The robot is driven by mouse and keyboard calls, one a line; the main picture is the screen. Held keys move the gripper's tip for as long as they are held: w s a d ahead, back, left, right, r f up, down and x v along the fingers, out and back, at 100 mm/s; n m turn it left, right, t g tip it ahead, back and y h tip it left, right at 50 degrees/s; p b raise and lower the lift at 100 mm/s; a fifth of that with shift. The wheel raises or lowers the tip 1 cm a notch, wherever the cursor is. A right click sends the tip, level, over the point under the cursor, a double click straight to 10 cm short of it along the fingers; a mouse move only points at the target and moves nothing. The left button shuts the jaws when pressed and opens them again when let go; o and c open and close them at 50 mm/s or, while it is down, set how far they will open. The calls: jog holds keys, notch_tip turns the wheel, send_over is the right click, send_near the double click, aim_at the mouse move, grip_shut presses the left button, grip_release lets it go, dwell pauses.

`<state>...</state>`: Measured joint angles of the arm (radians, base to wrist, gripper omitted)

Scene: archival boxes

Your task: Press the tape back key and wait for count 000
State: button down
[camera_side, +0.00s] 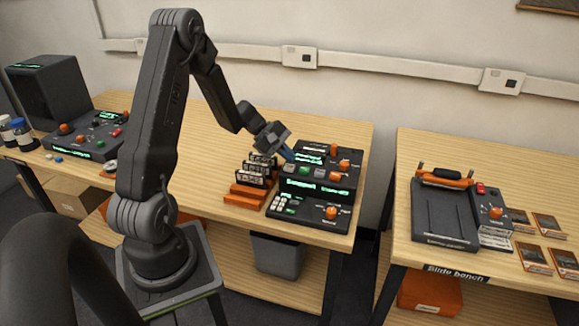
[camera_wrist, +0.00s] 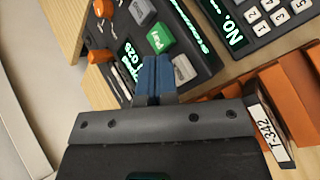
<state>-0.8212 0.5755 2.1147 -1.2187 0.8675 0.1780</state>
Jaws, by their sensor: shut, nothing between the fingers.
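The tape deck (camera_side: 315,158) is the dark upper console at the right end of the middle table. Its key row has a grey key (camera_wrist: 184,68), a green Play key (camera_wrist: 160,38) and another grey key (camera_wrist: 142,12); the grey keys' labels are too small to read surely. A lit green display (camera_wrist: 130,58) beside the keys seems to read 020, partly hidden. My gripper (camera_wrist: 154,62) is shut and empty, its blue fingers pointing at the deck close to the first grey key and Play. In the side view the fingertips are above the key row's left end; contact cannot be told.
A lower keypad panel (camera_side: 295,208) lies in front of the deck. Orange racks with labelled cassettes (camera_side: 255,172) stand close at its left. Orange knobs (camera_side: 334,150) stick up on the deck. The slide bench (camera_side: 443,215) is apart at right. Open tabletop lies behind the racks.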

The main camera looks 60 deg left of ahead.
aim_at(288, 167)
jog(key=shift+f, duration=0.2)
dwell(0.6)
jog(key=shift+f, duration=0.25)
jog(key=shift+f, duration=0.45)
dwell(0.8)
jog(key=shift+r, duration=0.9)
jog(key=shift+r, duration=0.1)
jog(key=shift+r, duration=2.4)
dwell(0.5)
